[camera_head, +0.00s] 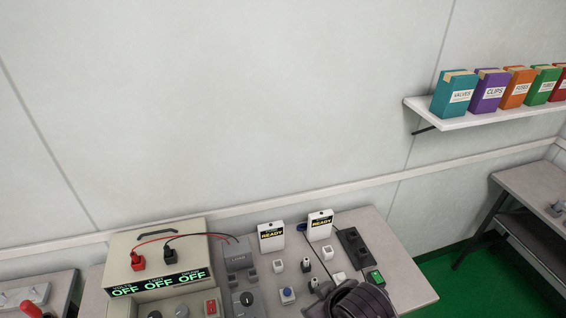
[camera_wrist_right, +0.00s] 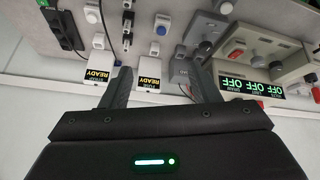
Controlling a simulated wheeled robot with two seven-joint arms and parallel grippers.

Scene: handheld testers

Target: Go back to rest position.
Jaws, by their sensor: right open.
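My right gripper (camera_wrist_right: 161,70) is open in the right wrist view, its two fingers apart with nothing held between them. The bench with testers shows beyond the fingers, and no contact is visible. In the head view a dark rounded part of my right arm shows at the bottom, over the front right of the bench (camera_head: 412,285). My left gripper is not in view. A grey power supply box (camera_head: 190,246) stands on the bench with its displays reading OFF. Two white testers (camera_head: 271,236) (camera_head: 320,225) reading READY stand right of it.
Red and black leads run from the power supply to a grey load unit (camera_head: 238,257). Small knobs, buttons and a dark socket strip (camera_head: 352,247) crowd the bench. A wall shelf (camera_head: 470,118) with several labelled boxes is at upper right. Green floor (camera_head: 480,275) is clear at right.

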